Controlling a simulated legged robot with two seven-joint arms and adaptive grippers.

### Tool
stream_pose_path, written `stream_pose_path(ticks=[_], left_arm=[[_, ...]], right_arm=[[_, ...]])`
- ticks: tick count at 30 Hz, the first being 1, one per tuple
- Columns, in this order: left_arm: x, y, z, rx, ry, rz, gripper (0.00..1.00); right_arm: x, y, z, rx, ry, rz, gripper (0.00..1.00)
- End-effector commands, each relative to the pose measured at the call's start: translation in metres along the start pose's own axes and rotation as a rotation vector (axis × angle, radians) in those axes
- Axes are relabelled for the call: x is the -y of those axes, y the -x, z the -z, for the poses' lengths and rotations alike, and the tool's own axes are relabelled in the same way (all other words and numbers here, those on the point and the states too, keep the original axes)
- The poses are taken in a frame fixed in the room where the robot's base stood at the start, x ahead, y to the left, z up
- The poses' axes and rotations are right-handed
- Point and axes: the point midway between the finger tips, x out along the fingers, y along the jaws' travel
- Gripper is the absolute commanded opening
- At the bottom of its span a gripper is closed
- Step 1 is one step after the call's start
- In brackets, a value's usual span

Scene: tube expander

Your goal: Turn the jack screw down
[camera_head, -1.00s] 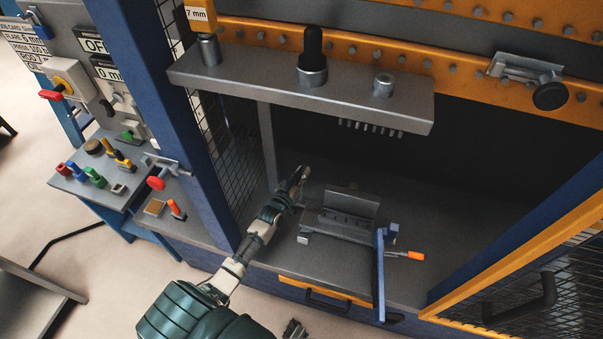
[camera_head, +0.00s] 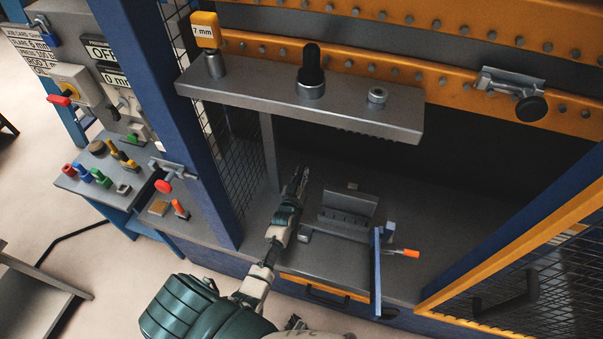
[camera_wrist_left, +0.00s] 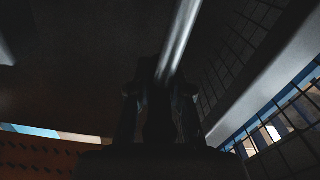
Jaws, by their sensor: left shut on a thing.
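My left gripper (camera_head: 301,178) reaches under the grey shelf beam, left of the small hinged metal fixture, its fingers pointing up and away. In the dark left wrist view its fingers (camera_wrist_left: 160,112) are shut around a dark part. A shiny metal rod (camera_wrist_left: 179,40) rises beyond that part; it looks like the jack screw, but its threads and lower end cannot be made out. In the head view the held part is too small to tell from the fingers. A dark piece at the bottom edge (camera_head: 294,322) may be my right gripper; its fingers are unclear.
The grey beam (camera_head: 300,102) with its posts hangs above my left gripper. A mesh panel (camera_head: 235,160) and blue post (camera_head: 200,120) stand to the left. The hinged fixture (camera_head: 347,208) and a blue lever plate (camera_head: 377,270) are close on the right.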

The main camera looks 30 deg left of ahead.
Motion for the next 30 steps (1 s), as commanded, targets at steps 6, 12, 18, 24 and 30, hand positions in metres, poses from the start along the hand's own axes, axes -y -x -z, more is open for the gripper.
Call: stream_pose_path(ticks=[6,12,18,24,30], left_arm=[[0.000,0.000,0.000,0.000,0.002,0.000,0.43],[0.000,0.001,0.000,0.000,0.002,0.000,0.43],[0.000,0.021,-0.002,0.002,0.003,0.000,0.43],[0.001,0.066,-0.002,0.003,0.002,0.001,0.43],[0.001,0.103,-0.003,0.003,0.002,0.001,0.43]], right_arm=[[0.000,0.000,0.000,0.000,0.000,0.000,0.40],[-0.001,0.000,0.001,0.000,0.000,-0.001,0.40],[-0.001,0.000,0.000,-0.001,0.001,-0.001,0.40],[-0.001,0.000,0.000,-0.001,0.000,-0.001,0.40],[-0.001,0.000,0.001,0.000,0.000,-0.001,0.40]])
